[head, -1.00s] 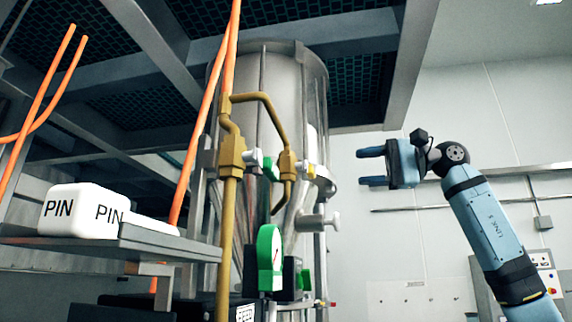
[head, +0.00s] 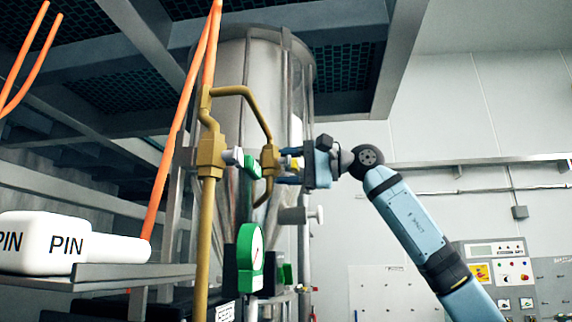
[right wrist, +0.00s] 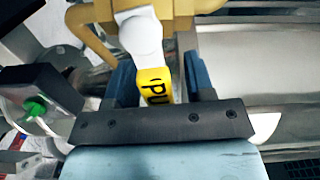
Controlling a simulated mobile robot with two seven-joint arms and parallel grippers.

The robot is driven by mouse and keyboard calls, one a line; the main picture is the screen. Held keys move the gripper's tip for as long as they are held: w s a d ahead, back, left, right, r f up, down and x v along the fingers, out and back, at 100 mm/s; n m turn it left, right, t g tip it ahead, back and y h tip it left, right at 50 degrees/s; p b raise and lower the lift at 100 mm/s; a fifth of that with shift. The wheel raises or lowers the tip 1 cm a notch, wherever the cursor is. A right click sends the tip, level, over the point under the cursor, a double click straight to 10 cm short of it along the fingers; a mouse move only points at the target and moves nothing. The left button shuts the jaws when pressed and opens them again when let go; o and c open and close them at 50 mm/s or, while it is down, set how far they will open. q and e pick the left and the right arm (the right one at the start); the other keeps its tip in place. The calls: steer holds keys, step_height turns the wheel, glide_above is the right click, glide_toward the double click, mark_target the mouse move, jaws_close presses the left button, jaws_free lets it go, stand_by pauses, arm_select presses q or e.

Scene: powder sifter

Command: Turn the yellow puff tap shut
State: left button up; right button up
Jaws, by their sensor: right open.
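The yellow tap handle (right wrist: 153,84), with dark letters that read like "pu", sits on a white stem (right wrist: 142,40) that joins the brass valve body (head: 269,160). My right gripper (head: 285,166) is open at the right side of this valve. In the right wrist view its two blue fingers (right wrist: 160,84) stand on either side of the yellow handle, with a gap visible to the right of it; whether the left finger touches it I cannot tell. In the head view the gripper mostly hides the handle. My left gripper is not in view.
A green gauge (head: 250,260) stands below. The steel vessel (head: 262,80) rises behind. A control panel (head: 497,270) is at lower right.

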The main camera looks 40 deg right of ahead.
jaws_close()
steer(key=shift+f+m, duration=0.35)
steer(key=shift+m, duration=0.35)
jaws_free()
